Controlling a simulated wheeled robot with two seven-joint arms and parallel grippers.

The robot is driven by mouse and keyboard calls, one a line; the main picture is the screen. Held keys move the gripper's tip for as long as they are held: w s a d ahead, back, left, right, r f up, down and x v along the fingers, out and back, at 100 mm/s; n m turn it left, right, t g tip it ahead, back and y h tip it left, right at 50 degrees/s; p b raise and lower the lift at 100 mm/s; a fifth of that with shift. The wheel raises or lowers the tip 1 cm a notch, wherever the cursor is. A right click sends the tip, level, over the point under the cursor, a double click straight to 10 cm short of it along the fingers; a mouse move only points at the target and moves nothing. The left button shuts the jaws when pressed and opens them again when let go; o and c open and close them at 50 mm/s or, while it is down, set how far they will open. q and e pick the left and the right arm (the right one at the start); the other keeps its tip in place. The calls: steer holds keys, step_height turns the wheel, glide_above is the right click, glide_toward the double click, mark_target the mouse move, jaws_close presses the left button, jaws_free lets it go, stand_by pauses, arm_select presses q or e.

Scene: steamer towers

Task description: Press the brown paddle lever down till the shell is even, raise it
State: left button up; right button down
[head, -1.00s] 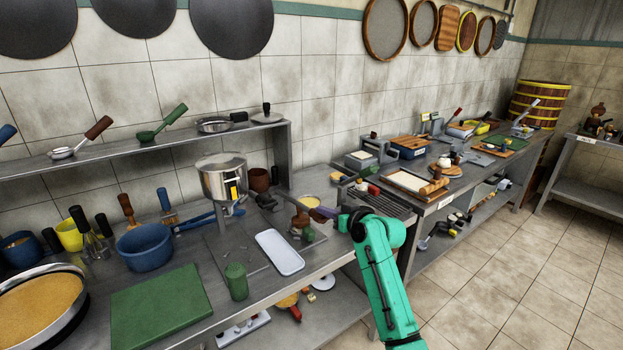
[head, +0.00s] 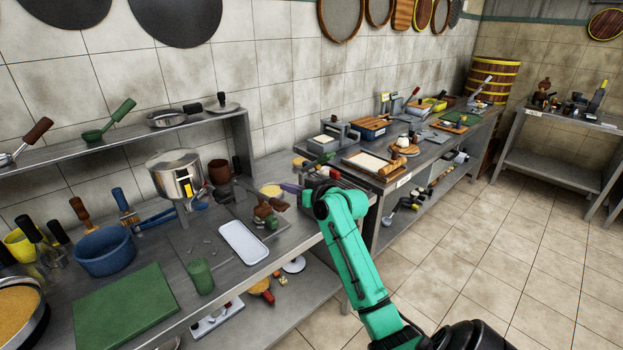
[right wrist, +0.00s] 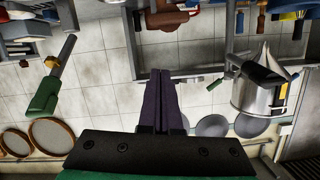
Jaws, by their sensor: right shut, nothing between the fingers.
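A brown piece (head: 268,207), which looks like the paddle lever and its stand, is on the metal counter right of the white tray; its parts are small and I cannot tell its angle or the shell's level. My right gripper (head: 288,187) is at the end of the green arm, with purple fingers shut and empty, just beyond and to the right of the brown piece in the picture. In the right wrist view, the shut fingers (right wrist: 163,100) point towards a brown object (right wrist: 172,20) at the top, apart from it. My left gripper is out of view.
A steel pot (head: 178,176) stands left of the brown piece. A white tray (head: 243,242), a green cup (head: 201,277), a green board (head: 124,306) and a blue bowl (head: 103,251) are nearer. A second counter with boards and tools continues right. The tiled floor at right is clear.

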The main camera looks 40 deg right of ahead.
mark_target(278, 205)
steer(key=c, duration=1.4)
jaws_free()
steer(key=v, duration=0.2)
steer(key=b+v, duration=0.1)
steer(key=v, duration=0.2)
steer(key=r+v, duration=0.1)
steer(key=v, duration=0.1)
steer(key=shift+s+a+b, duration=0.15)
steer(key=shift+a+b, duration=0.05)
steer(key=shift+b, duration=0.15)
steer(key=o, duration=0.5)
steer(key=shift+s+d, duration=0.2)
steer(key=o, duration=0.4)
steer(key=f+m, duration=0.1)
steer(key=d+f+m, duration=0.1)
steer(key=s+f+m, duration=0.1)
steer(key=m, duration=0.1)
steer(key=shift+d+h+p, duration=0.35)
steer(key=shift+h+p, duration=0.05)
steer(key=shift+c, duration=0.2)
step_height(278, 205, down, 4)
steer(key=s+a+m+y, duration=0.2)
steer(key=m, duration=0.3)
steer(key=x, duration=1.5)
steer(key=shift+r, duration=0.2)
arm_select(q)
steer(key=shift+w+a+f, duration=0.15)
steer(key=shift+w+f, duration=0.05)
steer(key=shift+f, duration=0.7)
